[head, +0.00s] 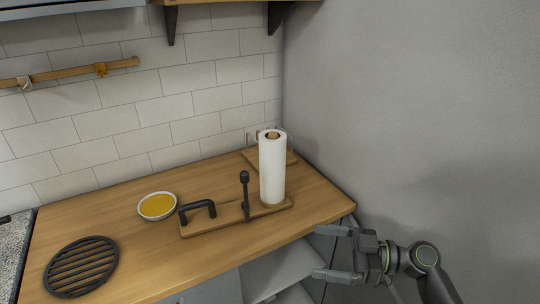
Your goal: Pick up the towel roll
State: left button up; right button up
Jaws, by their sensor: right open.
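The towel roll (272,170) is white and stands upright on a wooden board with a dark handle, near the right part of the counter. My right gripper (318,252) is open and empty. It is in front of the counter's right front edge, below and to the right of the towel roll, apart from it. My left gripper is not in view.
The wooden counter (120,220) holds a bowl of yellow food (157,206), a round black trivet (82,267) and a black post (245,195) beside the roll. Another wooden stand (250,156) is behind the roll. A grey wall (420,110) bounds the right side.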

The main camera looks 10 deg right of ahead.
aim_at(272, 152)
jog(key=i, duration=1.05)
